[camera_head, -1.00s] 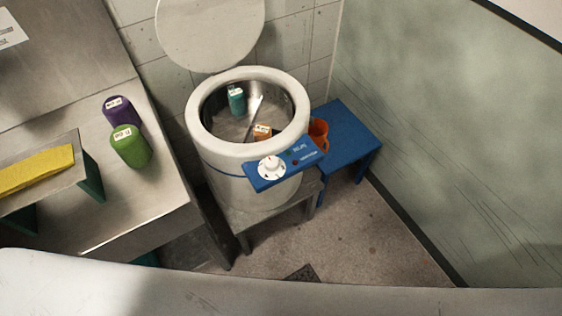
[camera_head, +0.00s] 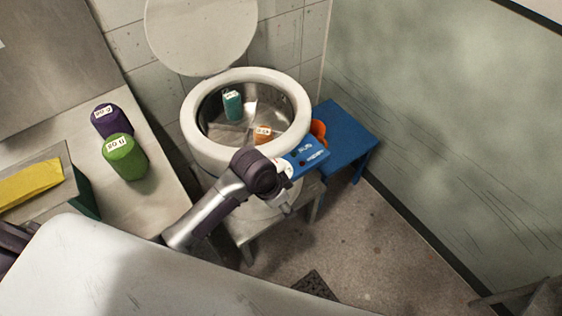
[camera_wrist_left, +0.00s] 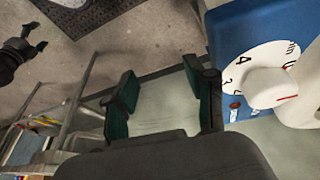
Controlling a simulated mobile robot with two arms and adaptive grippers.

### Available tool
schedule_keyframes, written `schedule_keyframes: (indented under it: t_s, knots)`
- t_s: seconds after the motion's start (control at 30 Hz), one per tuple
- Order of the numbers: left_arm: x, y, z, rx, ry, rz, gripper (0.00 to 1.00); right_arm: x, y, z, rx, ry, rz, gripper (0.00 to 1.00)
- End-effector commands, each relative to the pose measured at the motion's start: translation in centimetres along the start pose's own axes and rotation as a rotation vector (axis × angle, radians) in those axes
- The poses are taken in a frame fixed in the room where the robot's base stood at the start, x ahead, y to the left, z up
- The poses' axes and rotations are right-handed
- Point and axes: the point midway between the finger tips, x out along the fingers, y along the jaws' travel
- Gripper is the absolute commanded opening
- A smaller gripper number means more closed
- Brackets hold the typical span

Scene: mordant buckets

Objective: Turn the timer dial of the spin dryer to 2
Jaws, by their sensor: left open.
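The spin dryer (camera_head: 205,155) stands open with its round lid raised. Its blue control panel (camera_head: 306,156) juts from the front right. My left arm covers most of the white timer dial (camera_head: 284,166) in the head view. The left wrist view shows the dial's white knob (camera_wrist_left: 266,88) close up, with a red mark and printed numbers including 3 and 4; its setting cannot be told. My left gripper (camera_wrist_left: 165,82) is open and empty, its green-padded fingers left of the knob and apart from it. A dark claw-like shape, apparently my right gripper (camera_wrist_left: 22,52), shows at the left edge there.
A teal container (camera_head: 232,105) and an orange item (camera_head: 263,134) are inside the drum. A blue stool (camera_head: 350,135) with an orange cup (camera_head: 318,131) stands right of the dryer. Purple (camera_head: 110,121) and green (camera_head: 124,157) containers stand on the left counter. Floor is open at front right.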

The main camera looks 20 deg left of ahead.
Motion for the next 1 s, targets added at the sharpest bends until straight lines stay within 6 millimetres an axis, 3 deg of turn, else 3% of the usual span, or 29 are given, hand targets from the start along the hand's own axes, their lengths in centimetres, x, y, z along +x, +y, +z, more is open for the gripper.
schedule_keyframes:
  t_s: [0.37,0.5,0.7,0.83,1.0]
  knots:
    - [-4.6,-3.3,-5.5,0.311,-0.085,0.03,0.55,0.1,-0.3,-0.2,0.003,0.003,-0.003,0.75]
    - [-8.6,-6.0,-7.5,0.48,-0.18,0.035,0.55,0.1,-0.8,-0.3,0.005,0.004,-0.009,0.75]
    - [-13.6,-9.0,-8.4,0.621,-0.299,0.049,0.55,0.1,-0.9,-0.3,0.006,0.004,-0.011,0.75]
    - [-14.7,-9.6,-8.5,0.65,-0.327,0.056,0.55,0.1,-0.8,-0.3,0.005,0.004,-0.01,0.75]
    - [-13.3,-9.6,-7.9,0.65,-0.333,0.062,0.55,-0.2,-0.6,-0.3,0.004,0.003,-0.007,0.75]
